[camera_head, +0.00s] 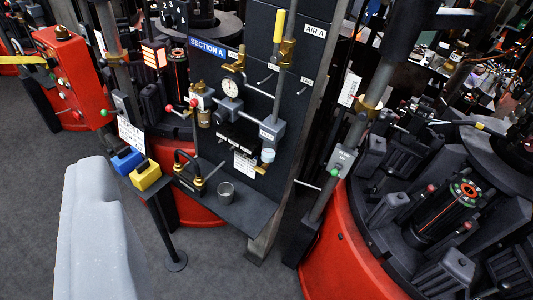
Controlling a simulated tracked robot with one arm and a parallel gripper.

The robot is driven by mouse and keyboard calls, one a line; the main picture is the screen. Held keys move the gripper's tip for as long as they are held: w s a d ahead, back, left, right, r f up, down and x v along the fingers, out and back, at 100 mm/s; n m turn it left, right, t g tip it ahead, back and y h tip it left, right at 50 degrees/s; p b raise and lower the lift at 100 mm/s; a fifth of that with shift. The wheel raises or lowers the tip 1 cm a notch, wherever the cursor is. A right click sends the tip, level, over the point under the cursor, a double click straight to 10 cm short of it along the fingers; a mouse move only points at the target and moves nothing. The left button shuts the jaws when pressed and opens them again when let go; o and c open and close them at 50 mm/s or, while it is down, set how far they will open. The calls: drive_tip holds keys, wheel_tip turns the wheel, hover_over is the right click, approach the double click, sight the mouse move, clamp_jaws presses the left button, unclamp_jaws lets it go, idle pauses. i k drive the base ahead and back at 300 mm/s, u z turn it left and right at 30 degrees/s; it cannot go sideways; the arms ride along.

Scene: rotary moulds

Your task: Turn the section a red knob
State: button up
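A blue "SECTION A" sign (207,48) is on the dark upright panel (300,85) at the centre. Below and left of it, two small red knobs show close together, a left one (169,108) and a right one (193,103), beside a brass valve body (203,118). I cannot tell which of them is the section A knob or how it is turned. A pale grey block, likely part of my arm, fills the lower left. My gripper's fingers are not visible, and nothing visible touches the knobs.
A white dial gauge (230,88) is right of the knobs. A blue box (127,160) and a yellow box (146,175) sit on a stand (166,222). A metal cup (226,192) is on a shelf (243,211). Red-based machinery (345,250) is at right. Grey floor is open at lower centre.

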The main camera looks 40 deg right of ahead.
sight(194, 102)
drive_tip(key=z, duration=0.15)
drive_tip(key=k, duration=0.15)
drive_tip(key=z, duration=0.4)
drive_tip(key=i, duration=1)
drive_tip(key=z, duration=1.7)
drive_tip(key=k, duration=0.15)
drive_tip(key=u, duration=0.1)
